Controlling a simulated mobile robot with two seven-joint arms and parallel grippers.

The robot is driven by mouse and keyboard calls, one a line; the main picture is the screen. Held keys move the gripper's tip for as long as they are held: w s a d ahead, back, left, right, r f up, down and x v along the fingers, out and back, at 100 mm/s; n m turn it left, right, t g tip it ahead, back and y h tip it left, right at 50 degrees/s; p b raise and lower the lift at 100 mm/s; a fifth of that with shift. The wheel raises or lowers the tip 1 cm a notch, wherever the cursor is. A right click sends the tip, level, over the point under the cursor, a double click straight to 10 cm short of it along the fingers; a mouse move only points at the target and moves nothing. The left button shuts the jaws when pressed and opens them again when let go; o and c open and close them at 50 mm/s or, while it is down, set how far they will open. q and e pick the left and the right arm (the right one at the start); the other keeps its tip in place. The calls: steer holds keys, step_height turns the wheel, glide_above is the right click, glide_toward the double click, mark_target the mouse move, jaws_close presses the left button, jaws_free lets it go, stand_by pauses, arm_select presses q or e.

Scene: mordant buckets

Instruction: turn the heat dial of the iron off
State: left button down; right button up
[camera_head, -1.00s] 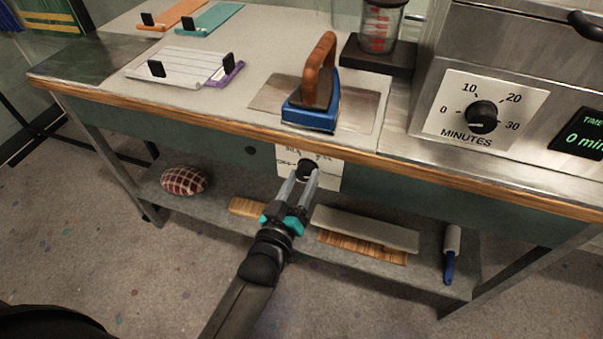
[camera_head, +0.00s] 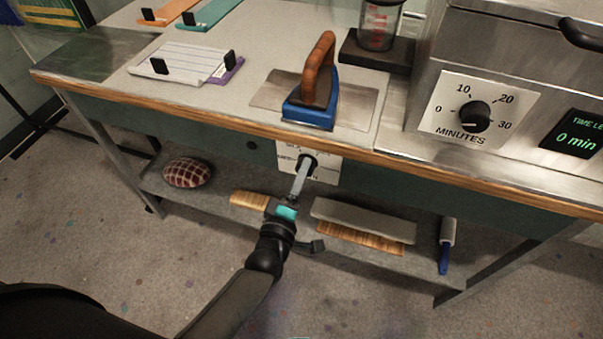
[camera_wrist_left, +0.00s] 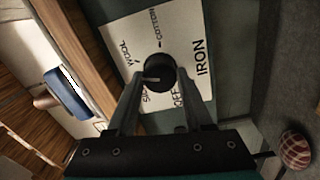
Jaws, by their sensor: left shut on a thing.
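The iron's heat dial (camera_head: 306,163) is a black knob on a white label plate (camera_head: 328,170) on the table's front panel, below the iron. In the left wrist view the dial (camera_wrist_left: 160,72) sits between my fingertips, with the printed words IRON, WOOL and COTTON around it; other words are partly hidden by the fingers. My left gripper (camera_head: 303,175) is shut on the dial. The blue iron (camera_head: 311,113) with a brown handle stands on a metal plate (camera_head: 358,104) on the table. My right gripper is not in view.
A steel unit with a minutes dial (camera_head: 474,117) and a green "0 min" display (camera_head: 577,138) stands at right. The shelf below holds a checked cushion (camera_head: 187,173), boards (camera_head: 362,220) and a blue-handled tool (camera_head: 446,245). Floor in front is free.

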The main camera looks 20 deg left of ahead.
arm_select(q)
steer(key=shift+r+n+g+y+b, duration=0.15)
steer(key=shift+n+b, duration=1.75)
steer(key=shift+n, duration=4.45)
steer(key=shift+f+n+g+y+b, duration=0.15)
steer(key=shift+n+b, duration=1.7)
steer(key=shift+n, duration=4.5)
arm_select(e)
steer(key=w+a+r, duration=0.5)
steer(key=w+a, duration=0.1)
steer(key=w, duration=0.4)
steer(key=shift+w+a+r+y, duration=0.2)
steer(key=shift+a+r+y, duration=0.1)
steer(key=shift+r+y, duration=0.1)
arm_select(q)
steer(key=shift+r, duration=0.1)
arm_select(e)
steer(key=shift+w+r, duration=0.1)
arm_select(q)
steer(key=shift+c, duration=1.5)
jaws_free()
steer(key=shift+s, duration=0.1)
